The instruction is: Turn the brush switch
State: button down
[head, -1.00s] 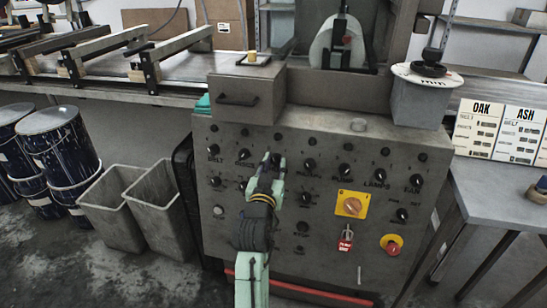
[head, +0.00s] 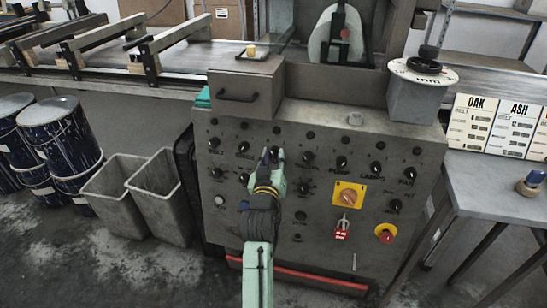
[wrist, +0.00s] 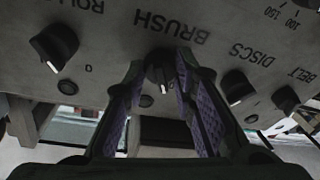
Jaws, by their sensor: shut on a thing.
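The brush switch (wrist: 160,75) is a black knob with a white pointer mark, on the grey control panel (head: 330,255). In the wrist view, which shows the panel upside down, it lies under the word BRUSH between my fingertips, its mark toward the bottom of the picture. My gripper (wrist: 160,88) is shut on the knob, one finger on each side. In the head view my gripper (head: 272,157) reaches the panel's upper row, right of the discs knob (head: 243,147), and hides most of the brush switch.
In the wrist view the rollers knob (wrist: 54,44) and discs knob (wrist: 236,86) flank the fingers closely. An orange rotary switch (head: 348,195), a red padlock tag (head: 341,230) and a red stop button (head: 386,233) sit right of my arm. Grey bins (head: 165,190) stand left.

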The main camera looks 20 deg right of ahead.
jog(key=c, duration=1.3)
grip_release()
jog(key=v, duration=1.2)
